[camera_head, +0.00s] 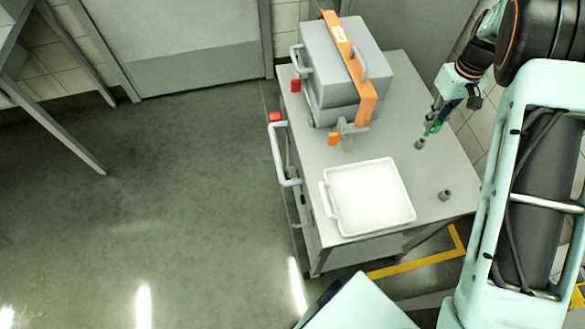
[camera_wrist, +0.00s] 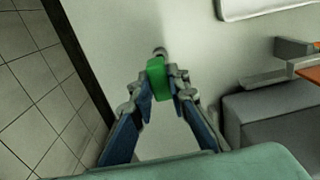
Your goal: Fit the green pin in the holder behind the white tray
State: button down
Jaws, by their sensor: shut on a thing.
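The green pin (camera_head: 436,128) is held between the fingertips of my gripper (camera_head: 438,119), above the far right part of the cart top. In the wrist view, my gripper (camera_wrist: 163,80) is shut on the green pin (camera_wrist: 157,70). A small grey round holder (camera_head: 420,143) stands on the cart behind the white tray (camera_head: 370,196), just below and left of the pin. A small grey round end (camera_wrist: 160,51) shows just beyond the pin in the wrist view. The pin looks tilted and outside the holder; I cannot tell whether they touch.
A second small grey holder (camera_head: 445,195) stands right of the tray. A grey box with an orange strap (camera_head: 350,60) fills the cart's far left part. A grey and orange clamp-like part (camera_head: 346,131) sits before it.

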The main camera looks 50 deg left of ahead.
jog(key=shift+r, duration=0.1)
jog(key=shift+r+p, duration=0.75)
jog(key=shift+r, duration=0.7)
